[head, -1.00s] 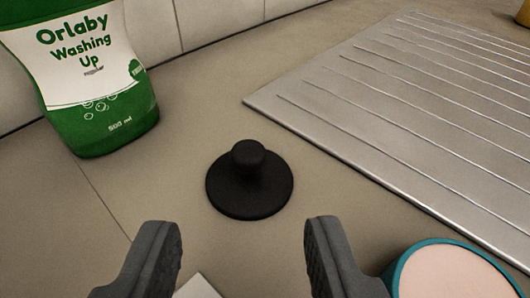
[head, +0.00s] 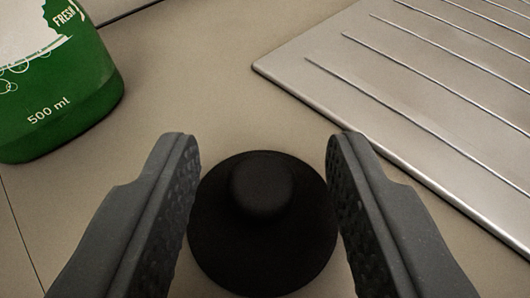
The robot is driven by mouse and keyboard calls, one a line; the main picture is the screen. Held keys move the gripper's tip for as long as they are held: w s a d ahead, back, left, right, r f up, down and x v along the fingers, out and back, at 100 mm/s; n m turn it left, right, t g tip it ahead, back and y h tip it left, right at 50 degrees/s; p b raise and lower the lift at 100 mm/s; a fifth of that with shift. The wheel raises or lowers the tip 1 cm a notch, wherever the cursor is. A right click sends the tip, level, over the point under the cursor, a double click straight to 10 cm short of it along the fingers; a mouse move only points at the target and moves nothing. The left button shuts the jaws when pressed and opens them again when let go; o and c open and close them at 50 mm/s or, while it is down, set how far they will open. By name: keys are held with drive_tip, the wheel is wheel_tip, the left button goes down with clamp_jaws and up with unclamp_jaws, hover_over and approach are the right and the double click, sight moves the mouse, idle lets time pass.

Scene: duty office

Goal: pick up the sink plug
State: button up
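The sink plug (head: 263,240) is a black round disc with a raised knob on top. It lies flat on the beige counter, at the lower middle of the head view. My gripper (head: 262,150) is open, with one dark grey finger to the left of the plug and one to the right. The fingertips reach about as far forward as the far edge of the disc in the picture. The fingers stand apart from the knob. I cannot tell how high they are above the counter.
A green washing-up bottle (head: 68,95) stands at the upper left, clear of the left finger. A ridged metal draining board (head: 430,95) lies at the right, its edge running close past the right finger. The counter (head: 205,65) between them is bare.

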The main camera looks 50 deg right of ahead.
drive_tip(key=shift+w+d+f, duration=0.25)
drive_tip(key=shift+w+d, duration=0.15)
drive_tip(key=shift+w, duration=0.05)
clamp_jaws()
drive_tip(key=shift+r, duration=0.15)
